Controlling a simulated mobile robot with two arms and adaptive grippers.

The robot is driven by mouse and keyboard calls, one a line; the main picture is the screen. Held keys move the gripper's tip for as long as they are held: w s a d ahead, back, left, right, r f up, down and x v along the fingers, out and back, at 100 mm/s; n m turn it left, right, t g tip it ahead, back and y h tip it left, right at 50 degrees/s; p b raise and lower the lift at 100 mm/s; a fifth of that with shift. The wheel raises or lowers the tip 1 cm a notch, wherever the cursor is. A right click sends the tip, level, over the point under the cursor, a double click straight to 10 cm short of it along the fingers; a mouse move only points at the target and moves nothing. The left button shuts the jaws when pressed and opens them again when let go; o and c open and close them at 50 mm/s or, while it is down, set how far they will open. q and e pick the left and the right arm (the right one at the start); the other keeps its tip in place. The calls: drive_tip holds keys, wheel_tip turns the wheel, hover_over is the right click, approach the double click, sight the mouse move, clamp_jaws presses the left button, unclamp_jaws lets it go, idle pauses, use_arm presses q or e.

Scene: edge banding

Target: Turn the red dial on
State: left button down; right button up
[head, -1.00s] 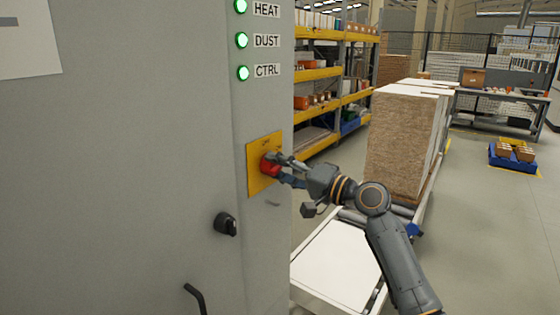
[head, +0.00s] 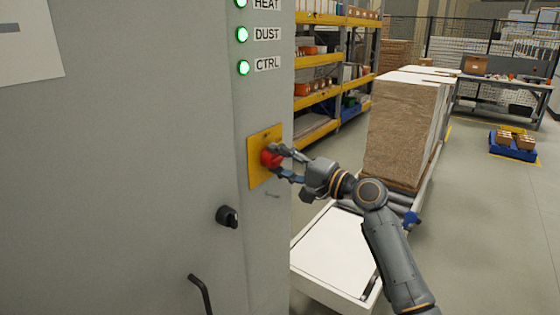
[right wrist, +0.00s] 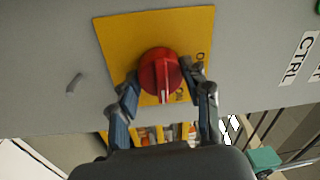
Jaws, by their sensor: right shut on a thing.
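The red dial (head: 271,158) sits on a yellow plate (head: 257,172) on the narrow face of the grey cabinet. In the right wrist view the dial (right wrist: 152,74) shows a raised ridge with a pale line, and the yellow plate (right wrist: 120,40) lies behind it. My right gripper (head: 279,162) has one finger on each side of the dial and is shut on it. In the right wrist view its fingers (right wrist: 160,84) flank the dial. Lettering on the plate is partly hidden by the dial and fingers. My left gripper is out of view.
Green lamps (head: 242,35) labelled HEAT, DUST and CTRL are lit above the plate. A black knob (head: 228,216) and a handle (head: 201,292) are on the cabinet's wide face. A white panel surface (head: 335,250) and stacked boards (head: 400,125) stand to the right.

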drive_tip(key=o, duration=1.2)
drive_tip(key=shift+c, duration=0.2)
drive_tip(key=shift+d, duration=0.1)
drive_tip(key=v, duration=1.1)
drive_tip(key=shift+s+d, duration=0.3)
drive_tip(key=shift+f, duration=0.2)
